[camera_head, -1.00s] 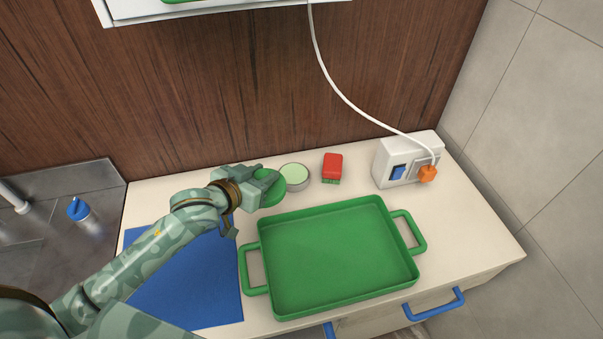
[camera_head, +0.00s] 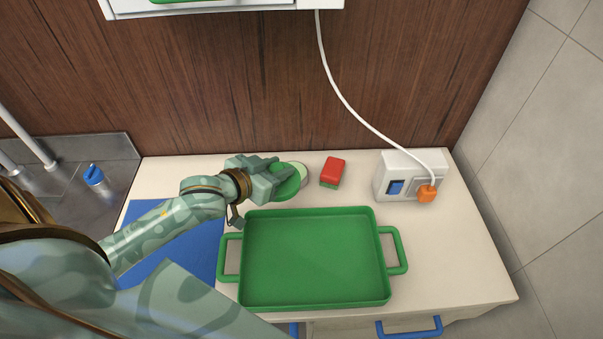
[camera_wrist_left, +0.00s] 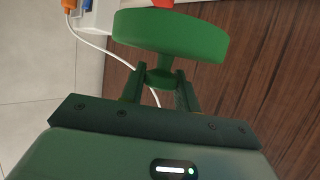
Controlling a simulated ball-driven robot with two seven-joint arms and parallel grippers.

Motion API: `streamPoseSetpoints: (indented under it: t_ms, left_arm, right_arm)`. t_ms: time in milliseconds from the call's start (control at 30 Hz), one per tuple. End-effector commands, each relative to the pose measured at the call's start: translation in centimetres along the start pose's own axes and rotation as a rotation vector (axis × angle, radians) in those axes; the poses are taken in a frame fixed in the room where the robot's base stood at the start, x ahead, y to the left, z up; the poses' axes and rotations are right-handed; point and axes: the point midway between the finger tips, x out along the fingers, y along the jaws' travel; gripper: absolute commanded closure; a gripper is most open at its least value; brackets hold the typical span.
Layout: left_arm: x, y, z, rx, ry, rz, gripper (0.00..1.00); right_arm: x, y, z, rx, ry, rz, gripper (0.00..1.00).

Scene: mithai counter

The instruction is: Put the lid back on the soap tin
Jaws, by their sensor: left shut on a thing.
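The soap tin (camera_head: 302,176) is a round, pale tin with light green contents, standing on the counter near the back wall. My left gripper (camera_head: 272,176) is shut on the green round lid (camera_head: 289,184). The lid is held at the tin's left side and hides part of the tin in the head view. In the left wrist view the lid (camera_wrist_left: 172,36) is a thick green disc with a knob, and my left gripper's fingers (camera_wrist_left: 160,82) grip the knob. The tin is not visible in the wrist view. My right gripper is not in view.
A red and green block (camera_head: 332,172) stands right of the tin. A white socket box (camera_head: 410,177) with an orange plug (camera_head: 427,193) and white cord is further right. A large green tray (camera_head: 315,258) lies in front, and a blue mat (camera_head: 170,245) is at left.

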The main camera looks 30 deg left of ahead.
Motion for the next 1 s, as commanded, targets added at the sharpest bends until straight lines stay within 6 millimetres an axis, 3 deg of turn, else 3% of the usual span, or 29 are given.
streamPoseSetpoints:
  t_ms: [133, 233, 367, 567, 700, 1000]
  left_arm:
    - [-0.2, -0.9, -0.1, 0.01, 0.008, 0.023, 0.91]
    - [0.6, -1.2, -0.2, 0.015, 0.013, 0.031, 0.91]
    - [3.7, -2.3, -0.1, 0.019, 0.015, 0.031, 0.91]
    - [9.7, -5.5, 0.5, 0.013, 0.016, 0.03, 0.91]
    - [12.9, -6.3, 2.7, 0.012, 0.012, 0.033, 0.91]
    - [15.4, -7.1, 4.1, 0.013, 0.014, 0.033, 0.91]
  right_arm:
    - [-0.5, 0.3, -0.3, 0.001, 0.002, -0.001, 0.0]
    - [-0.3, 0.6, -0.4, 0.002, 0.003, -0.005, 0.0]
    - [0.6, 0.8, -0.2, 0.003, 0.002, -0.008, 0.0]
    - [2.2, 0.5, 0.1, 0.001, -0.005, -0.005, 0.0]
    - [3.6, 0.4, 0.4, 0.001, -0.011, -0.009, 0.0]
    - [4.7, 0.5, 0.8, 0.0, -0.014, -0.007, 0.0]
